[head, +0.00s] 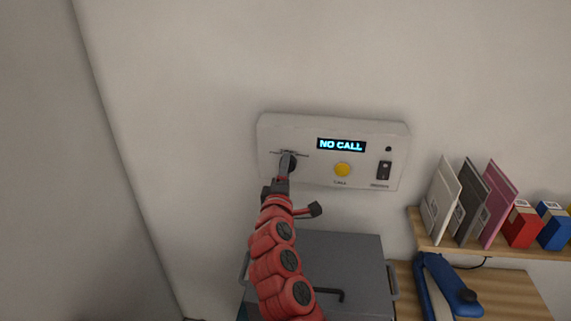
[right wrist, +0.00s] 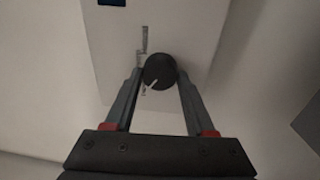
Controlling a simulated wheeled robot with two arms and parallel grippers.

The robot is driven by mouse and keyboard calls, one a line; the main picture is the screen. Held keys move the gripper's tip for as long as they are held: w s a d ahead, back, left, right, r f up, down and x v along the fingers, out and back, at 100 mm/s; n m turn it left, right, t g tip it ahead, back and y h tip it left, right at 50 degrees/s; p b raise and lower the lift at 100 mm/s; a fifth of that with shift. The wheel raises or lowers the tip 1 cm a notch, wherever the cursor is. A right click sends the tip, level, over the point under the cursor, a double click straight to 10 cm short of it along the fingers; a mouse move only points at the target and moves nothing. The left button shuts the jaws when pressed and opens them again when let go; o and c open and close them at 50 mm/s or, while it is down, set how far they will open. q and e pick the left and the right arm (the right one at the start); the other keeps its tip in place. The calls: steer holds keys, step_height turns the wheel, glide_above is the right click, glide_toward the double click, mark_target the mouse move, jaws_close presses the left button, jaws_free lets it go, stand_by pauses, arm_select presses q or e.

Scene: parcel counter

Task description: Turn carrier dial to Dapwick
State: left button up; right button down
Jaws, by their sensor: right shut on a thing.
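A white control panel (head: 331,132) is mounted on the wall, with a lit display (head: 341,145) reading "NO CALL". The black carrier dial (right wrist: 159,71) is at its left end. In the right wrist view it sits between my right gripper's fingertips (right wrist: 159,76), which are shut on its two sides. A pale pointer line on the dial slants toward the lower left of that view. Labels around the dial are too small to read. In the head view my right gripper (head: 287,162) covers most of the dial. My left gripper is not in view.
A yellow button (head: 342,169) and a black rocker switch (head: 384,170) are on the same panel. A grey box (head: 350,250) stands below it. A shelf (head: 500,246) at right holds several cards and small boxes. A blue handled device (head: 443,290) lies below it.

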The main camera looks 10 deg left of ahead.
steer(key=shift+n, duration=0.3)
steer(key=shift+c, duration=1.2)
jaws_free()
steer(key=shift+s, duration=0.1)
steer(key=s+f+b, duration=0.1)
steer(key=s+b, duration=0.4)
steer(key=s, duration=1.2)
steer(key=shift+d, duration=0.2)
steer(key=shift+s+f, duration=0.15)
steer(key=shift+f, duration=0.05)
